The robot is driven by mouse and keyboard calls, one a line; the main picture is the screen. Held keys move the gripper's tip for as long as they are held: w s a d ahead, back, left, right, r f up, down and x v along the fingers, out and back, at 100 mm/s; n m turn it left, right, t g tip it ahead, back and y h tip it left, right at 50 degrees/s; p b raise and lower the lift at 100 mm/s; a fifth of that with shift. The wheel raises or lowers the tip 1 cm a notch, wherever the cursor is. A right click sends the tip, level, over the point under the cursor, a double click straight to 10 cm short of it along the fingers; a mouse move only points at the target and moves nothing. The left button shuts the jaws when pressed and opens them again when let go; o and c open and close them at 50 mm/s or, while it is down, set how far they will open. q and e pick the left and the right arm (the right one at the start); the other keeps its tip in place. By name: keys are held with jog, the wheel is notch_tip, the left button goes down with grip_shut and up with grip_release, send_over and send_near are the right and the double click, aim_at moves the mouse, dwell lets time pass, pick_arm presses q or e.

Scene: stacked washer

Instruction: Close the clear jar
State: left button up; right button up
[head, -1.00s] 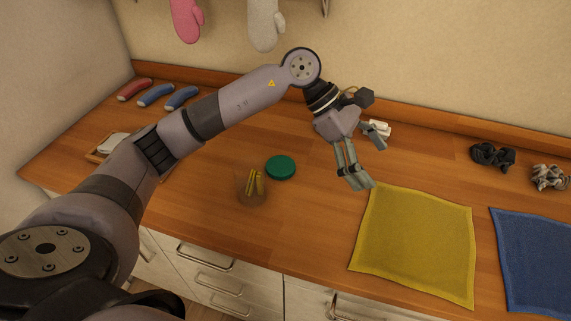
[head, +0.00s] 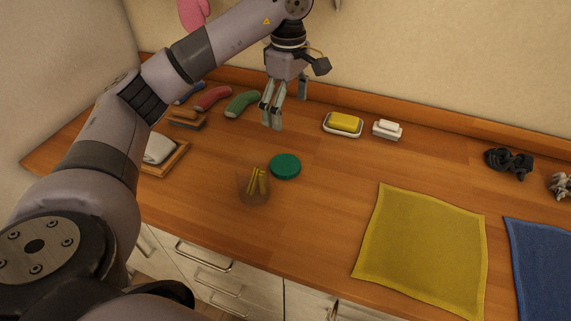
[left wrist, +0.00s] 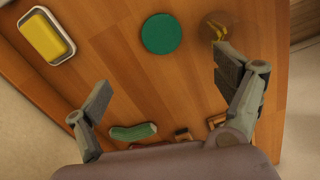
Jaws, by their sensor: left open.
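The clear jar (head: 254,188) stands on the wooden counter with several yellow sticks inside it; its glass is faint and hard to make out. A round green lid (head: 285,166) lies flat on the counter just right of and behind the jar, apart from it. In the left wrist view the lid (left wrist: 161,34) shows at the top middle and the jar (left wrist: 218,27) at the top right. My left gripper (head: 285,115) is open and empty, above the counter behind the lid. It also shows open in the left wrist view (left wrist: 165,90). My right gripper is out of view.
A yellow sponge in a dish (head: 343,123) and white soap (head: 387,129) stand at the back. A green pouch-like item (head: 242,103) and a wooden tray with a white cloth (head: 163,152) lie left. A yellow cloth (head: 423,250) and blue cloth (head: 540,262) lie right.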

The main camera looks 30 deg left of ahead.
pick_arm(q)
jog(key=p, duration=0.2)
send_over(287, 165)
notch_tip(287, 165, down, 12)
jog(key=shift+w+r, duration=0.1)
jog(key=shift+r, duration=0.15)
jog(key=shift+f+p, duration=0.35)
notch_tip(287, 165, down, 4)
jog(key=shift+r+p, duration=0.15)
jog(key=shift+p, duration=0.55)
jog(key=shift+f, duration=0.4)
jog(key=shift+c, duration=0.5)
jog(key=c, duration=0.7)
